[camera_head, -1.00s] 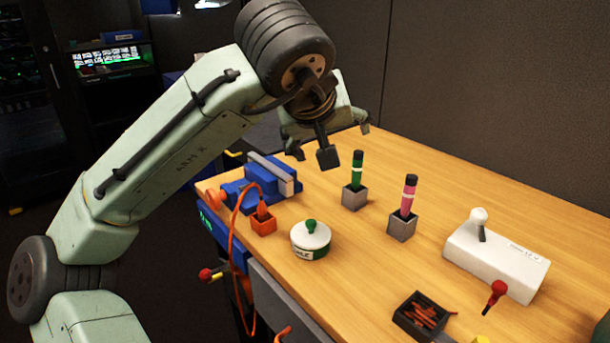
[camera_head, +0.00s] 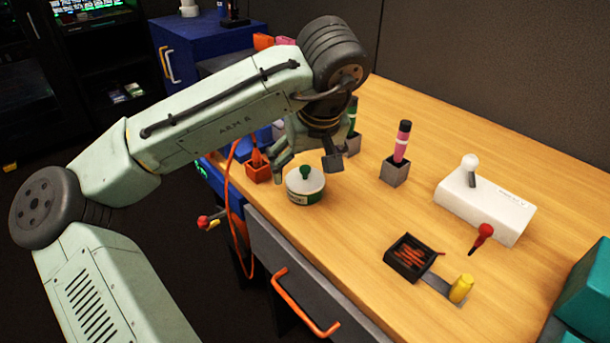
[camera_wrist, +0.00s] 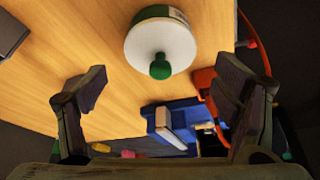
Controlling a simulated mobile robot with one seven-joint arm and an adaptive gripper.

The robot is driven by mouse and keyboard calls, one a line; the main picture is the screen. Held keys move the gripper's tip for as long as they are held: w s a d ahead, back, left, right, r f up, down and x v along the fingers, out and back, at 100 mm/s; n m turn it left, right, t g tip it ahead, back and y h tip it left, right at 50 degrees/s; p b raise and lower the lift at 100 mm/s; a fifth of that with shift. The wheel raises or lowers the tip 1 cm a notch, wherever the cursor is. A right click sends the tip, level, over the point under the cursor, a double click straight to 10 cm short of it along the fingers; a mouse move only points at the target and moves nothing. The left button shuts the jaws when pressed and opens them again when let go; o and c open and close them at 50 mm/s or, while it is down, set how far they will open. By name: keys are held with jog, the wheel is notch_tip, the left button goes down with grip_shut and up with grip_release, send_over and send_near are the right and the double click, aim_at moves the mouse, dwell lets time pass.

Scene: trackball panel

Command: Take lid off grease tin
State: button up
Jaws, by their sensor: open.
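The grease tin (camera_head: 305,197) is a short round tin with a green and white label, standing on the wooden bench near its front left edge. Its pale lid (camera_head: 304,179) is on it, with a green knob (camera_head: 305,172) in the middle. In the wrist view the lid (camera_wrist: 145,48) and knob (camera_wrist: 160,68) show at upper centre, beyond the fingertips. My gripper (camera_head: 306,168) is open and empty, just behind and above the tin. In the wrist view its two fingers (camera_wrist: 163,90) are spread wide, with the knob roughly between them but farther up the picture.
An orange holder (camera_head: 257,172) with an orange cable stands left of the tin. Marker holders (camera_head: 394,172), a white trackball panel (camera_head: 485,208) and a dark tray (camera_head: 408,260) are to the right. Bench between is clear.

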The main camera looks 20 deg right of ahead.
jog(key=shift+x, duration=0.85)
jog(key=shift+c, duration=0.2)
jog(key=c, duration=0.9)
jog(key=shift+r, duration=0.1)
